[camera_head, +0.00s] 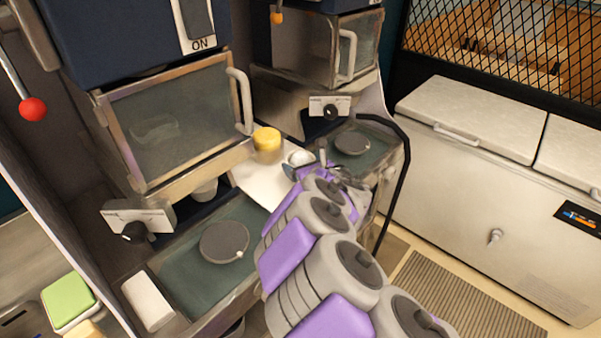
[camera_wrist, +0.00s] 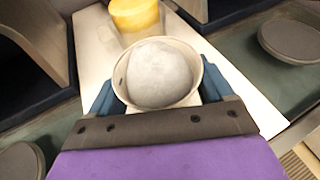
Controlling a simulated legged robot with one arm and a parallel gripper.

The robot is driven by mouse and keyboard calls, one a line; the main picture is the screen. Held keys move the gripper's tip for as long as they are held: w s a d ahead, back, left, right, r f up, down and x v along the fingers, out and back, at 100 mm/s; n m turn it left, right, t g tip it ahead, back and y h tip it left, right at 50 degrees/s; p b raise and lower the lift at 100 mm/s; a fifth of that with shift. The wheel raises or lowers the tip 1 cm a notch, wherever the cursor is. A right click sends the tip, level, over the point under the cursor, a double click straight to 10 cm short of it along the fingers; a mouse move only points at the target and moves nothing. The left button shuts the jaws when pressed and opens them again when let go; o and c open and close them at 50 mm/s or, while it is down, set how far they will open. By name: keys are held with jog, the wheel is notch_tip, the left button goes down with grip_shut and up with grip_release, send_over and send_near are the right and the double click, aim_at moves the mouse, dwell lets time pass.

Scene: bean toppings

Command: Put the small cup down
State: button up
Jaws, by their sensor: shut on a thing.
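The small cup (camera_wrist: 117,83) is a pale, round cup filled with a whitish, rounded mass. My gripper (camera_wrist: 158,100) is shut on it, with a blue finger on each side of the cup. In the head view the cup (camera_head: 299,158) shows small at the end of my arm, over the white counter strip (camera_head: 262,182) between the two machines. The strip also shows in the wrist view (camera_wrist: 94,50) beneath and around the cup. I cannot tell whether the cup's base touches the strip.
A yellow round container (camera_head: 267,140) stands on the strip just beyond the cup. Machines with glass-fronted boxes stand left (camera_head: 175,120) and right (camera_head: 345,55). Round grey plates (camera_head: 224,241) (camera_head: 352,143) lie on green surfaces either side. A black hose (camera_head: 404,170) hangs at right.

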jog(key=shift+d+f, duration=0.4)
jog(key=shift+f, duration=0.45)
jog(key=shift+d+f, duration=0.2)
jog(key=shift+d, duration=0.2)
jog(key=shift+a+b, duration=0.3)
jog(key=shift+a, duration=0.05)
jog(key=o, duration=0.9)
jog(key=shift+a+f, duration=0.15)
jog(key=shift+a, duration=0.25)
jog(key=shift+o, duration=1)
jog(key=shift+d, duration=0.45)
jog(key=shift+d+r, duration=0.15)
jog(key=shift+r, duration=0.1)
jog(key=p+v, duration=0.1)
jog(key=v, duration=0.8)
jog(key=shift+s, duration=0.15)
jog(key=shift+b+v, duration=1.2)
jog(key=shift+s, duration=0.1)
